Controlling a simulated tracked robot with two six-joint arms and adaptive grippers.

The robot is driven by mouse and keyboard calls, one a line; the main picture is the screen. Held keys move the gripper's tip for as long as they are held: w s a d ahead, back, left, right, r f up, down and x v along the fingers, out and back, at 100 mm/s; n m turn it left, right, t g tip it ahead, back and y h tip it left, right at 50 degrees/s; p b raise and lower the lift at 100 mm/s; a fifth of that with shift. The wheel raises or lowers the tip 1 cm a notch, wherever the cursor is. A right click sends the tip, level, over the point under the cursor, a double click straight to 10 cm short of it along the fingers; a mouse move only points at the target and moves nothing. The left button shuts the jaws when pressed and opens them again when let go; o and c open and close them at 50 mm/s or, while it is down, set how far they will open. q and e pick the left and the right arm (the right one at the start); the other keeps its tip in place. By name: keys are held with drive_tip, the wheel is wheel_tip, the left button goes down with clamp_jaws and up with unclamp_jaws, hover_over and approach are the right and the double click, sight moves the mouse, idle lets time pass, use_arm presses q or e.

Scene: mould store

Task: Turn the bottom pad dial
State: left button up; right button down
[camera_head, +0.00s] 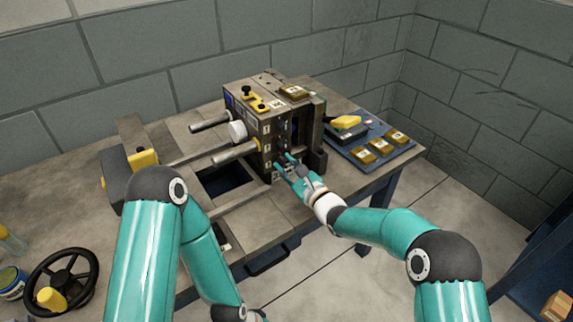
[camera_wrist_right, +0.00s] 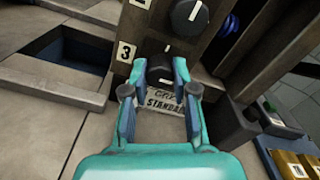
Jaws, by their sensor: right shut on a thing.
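The mould block (camera_head: 262,125) stands on the bench, with a column of dark dials on its front face. My right gripper (camera_head: 284,166) reaches the lowest part of that face. In the right wrist view my right gripper (camera_wrist_right: 160,80) is shut on the bottom pad dial (camera_wrist_right: 158,64), a dark knob with one finger on each side. The fingers hide its sides, and a short white mark shows near its top. A label with the number 3 (camera_wrist_right: 125,52) sits left of it. My left arm bends down to the lower edge in the head view; its gripper fingers are out of frame.
Another black dial (camera_wrist_right: 187,14) with a white line sits just above. A rectangular opening (camera_head: 222,180) is in the bench left of the block. A blue tray (camera_head: 358,157) with yellow-topped blocks is at right.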

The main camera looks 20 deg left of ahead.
drive_tip(key=shift+d+f+m, duration=0.1)
drive_tip(key=shift+f+m, duration=0.2)
drive_tip(key=shift+f, duration=0.15)
drive_tip(key=c, duration=1.2)
unclamp_jaws()
drive_tip(key=shift+o, duration=1.4)
drive_tip(key=shift+r, duration=0.25)
drive_tip(key=v, duration=1.2)
